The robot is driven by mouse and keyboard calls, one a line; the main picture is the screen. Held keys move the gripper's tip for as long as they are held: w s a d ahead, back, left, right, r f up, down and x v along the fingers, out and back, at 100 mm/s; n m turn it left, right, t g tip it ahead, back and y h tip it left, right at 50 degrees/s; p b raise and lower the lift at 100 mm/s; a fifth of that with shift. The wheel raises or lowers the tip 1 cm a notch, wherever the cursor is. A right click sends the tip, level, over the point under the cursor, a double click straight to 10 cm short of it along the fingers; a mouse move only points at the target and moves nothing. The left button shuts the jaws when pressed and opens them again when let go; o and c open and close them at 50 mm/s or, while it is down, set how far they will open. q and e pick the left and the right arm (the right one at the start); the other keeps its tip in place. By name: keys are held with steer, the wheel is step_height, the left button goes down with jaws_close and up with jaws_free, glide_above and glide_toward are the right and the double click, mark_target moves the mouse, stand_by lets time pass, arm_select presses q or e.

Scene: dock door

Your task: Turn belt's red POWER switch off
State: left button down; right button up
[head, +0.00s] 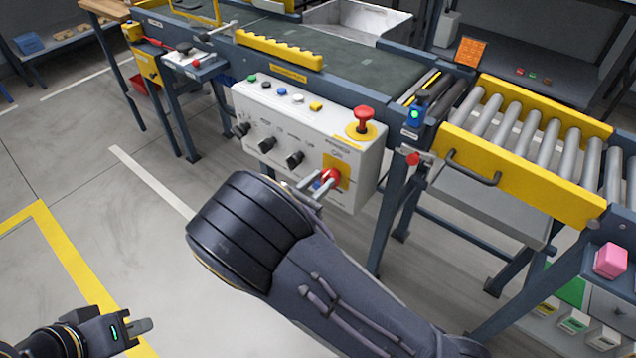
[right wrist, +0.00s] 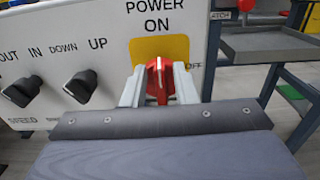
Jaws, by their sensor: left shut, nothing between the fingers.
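The red POWER switch (head: 331,176) is a rotary knob on a yellow plate at the lower right of the white control box (head: 290,125). In the right wrist view the red switch (right wrist: 159,80) has its white mark near upright, under the word ON; OFF is printed to its right. My right gripper (head: 318,186) is at the switch, with one finger on each side of it. In the right wrist view the right gripper's fingers (right wrist: 159,88) flank the knob closely; whether they press on it is unclear. My left gripper (head: 140,326) is shut and empty, low at the left, away from the box.
A red mushroom button (head: 363,118) stands above the switch on the box. Black knobs (head: 266,145) are to its left. A yellow-sided roller conveyor (head: 530,165) with a handle is at the right. Open floor (head: 90,220) lies at the left.

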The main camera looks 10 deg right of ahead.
jaws_close()
steer(key=shift+m, duration=0.3)
steer(key=shift+s+d+f+m+b, duration=0.25)
steer(key=shift+f+m+b, duration=0.15)
steer(key=shift+m+b, duration=2.1)
steer(key=shift+s+d+f+m+b, duration=0.1)
steer(key=shift+s+f+m+b, duration=0.25)
steer(key=shift+m+b, duration=2.15)
steer(key=shift+s+d+f+m+b, duration=0.3)
steer(key=shift+m+b, duration=1)
steer(key=shift+m, duration=2.4)
steer(key=shift+w+a, duration=0.1)
steer(key=shift+o, duration=1.2)
jaws_free()
